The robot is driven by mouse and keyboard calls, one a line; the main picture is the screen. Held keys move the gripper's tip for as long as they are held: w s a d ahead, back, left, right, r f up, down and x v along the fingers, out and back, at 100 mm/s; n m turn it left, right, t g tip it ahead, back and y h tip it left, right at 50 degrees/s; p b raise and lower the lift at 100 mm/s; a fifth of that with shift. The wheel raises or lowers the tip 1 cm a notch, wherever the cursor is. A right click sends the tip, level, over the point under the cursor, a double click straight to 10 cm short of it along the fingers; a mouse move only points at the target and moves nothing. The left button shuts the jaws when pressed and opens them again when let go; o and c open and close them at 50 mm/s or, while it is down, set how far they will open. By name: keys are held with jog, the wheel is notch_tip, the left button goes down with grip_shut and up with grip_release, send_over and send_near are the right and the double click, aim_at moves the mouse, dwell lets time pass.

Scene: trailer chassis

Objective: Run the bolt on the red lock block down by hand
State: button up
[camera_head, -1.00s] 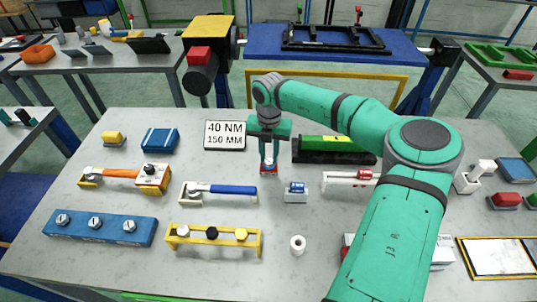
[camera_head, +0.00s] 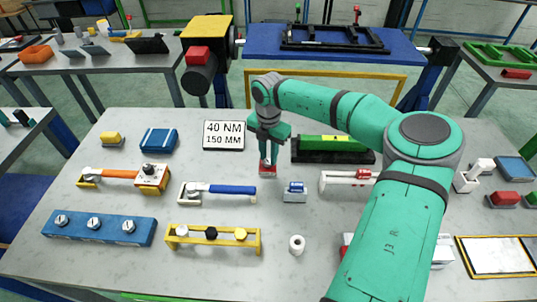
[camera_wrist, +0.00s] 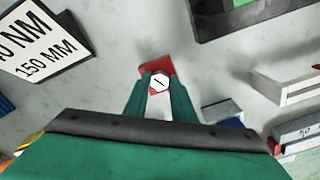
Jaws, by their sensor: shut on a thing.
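The red lock block (camera_head: 267,170) sits on the grey table, right of the "40 NM 150 MM" sign. In the wrist view the red lock block (camera_wrist: 156,66) shows behind and between my fingers. The bolt (camera_wrist: 159,83) has a pale hex head with a dark line across it, and it lies between my fingertips. My gripper (camera_head: 268,163) points down over the block, and in the wrist view my gripper (camera_wrist: 160,85) is shut on the bolt head. The bolt's shank and how deep it sits are hidden.
The sign (camera_head: 224,135) stands close on the left. A black tray with a green block (camera_head: 333,144) lies to the right. A blue-handled wrench (camera_head: 220,190) and a small blue piece on a grey block (camera_head: 295,190) are nearer the front. Bare table lies around the block.

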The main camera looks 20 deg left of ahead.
aim_at(268, 160)
jog(key=shift+a+r, duration=0.15)
jog(key=o, duration=1.1)
jog(key=shift+c, duration=0.2)
notch_tip(268, 160, up, 11)
